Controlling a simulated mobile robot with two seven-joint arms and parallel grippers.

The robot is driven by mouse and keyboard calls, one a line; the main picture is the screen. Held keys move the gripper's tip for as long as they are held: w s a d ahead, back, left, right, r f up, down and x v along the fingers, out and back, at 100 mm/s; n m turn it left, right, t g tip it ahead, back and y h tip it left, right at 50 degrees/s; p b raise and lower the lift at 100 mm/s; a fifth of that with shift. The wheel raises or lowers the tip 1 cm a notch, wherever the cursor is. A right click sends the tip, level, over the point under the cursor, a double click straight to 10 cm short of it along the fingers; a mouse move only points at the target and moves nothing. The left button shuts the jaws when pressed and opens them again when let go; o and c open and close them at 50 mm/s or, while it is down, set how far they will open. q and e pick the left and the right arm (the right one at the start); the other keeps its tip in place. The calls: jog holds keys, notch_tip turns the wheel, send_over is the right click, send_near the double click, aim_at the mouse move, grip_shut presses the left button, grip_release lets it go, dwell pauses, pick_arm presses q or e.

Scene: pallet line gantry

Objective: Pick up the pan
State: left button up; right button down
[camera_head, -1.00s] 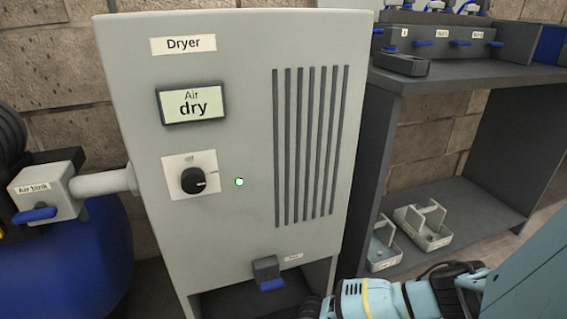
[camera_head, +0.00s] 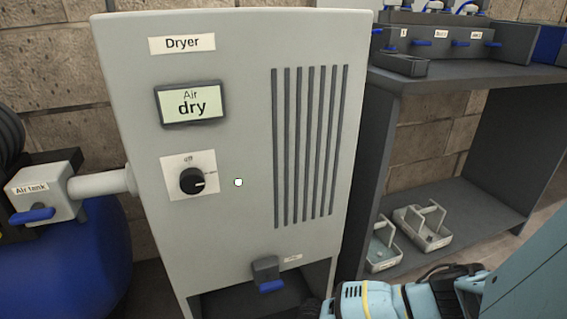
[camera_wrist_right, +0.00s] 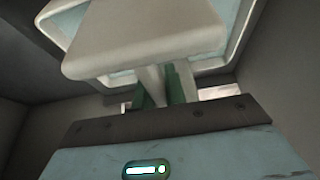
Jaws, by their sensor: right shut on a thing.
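The pan (camera_wrist_right: 215,25) fills the upper part of the right wrist view. It is off-white with a broad flat handle bar (camera_wrist_right: 145,45) and a pale blue inside. My right gripper (camera_wrist_right: 161,88) has its green-padded fingers shut on the handle's narrow stem. Dark grey walls stand on both sides of the pan. In the head view my right arm reaches in from the right, low in front of the dryer; its fingers and the held pan are hidden there. My left gripper is in neither view.
The grey dryer (camera_head: 230,130) stands in the middle, with a blue-handled valve (camera_head: 268,275) low on its front. At right, a dark shelf unit (camera_head: 480,85) holds two similar pans, one nearer (camera_head: 383,257) and one farther (camera_head: 424,226), on its lower shelf.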

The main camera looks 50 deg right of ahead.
jog(key=shift+w+r, duration=0.1)
jog(key=shift+w, duration=0.05)
jog(key=shift+r+p, duration=1.45)
jog(key=shift+r, duration=0.8)
jog(key=s+d, duration=0.4)
jog(key=d, duration=0.3)
jog(key=s+d, duration=0.5)
jog(key=d, duration=0.3)
jog(key=shift+s+d+f, duration=0.2)
jog(key=shift+d+f, duration=0.05)
jog(key=shift+f, duration=0.05)
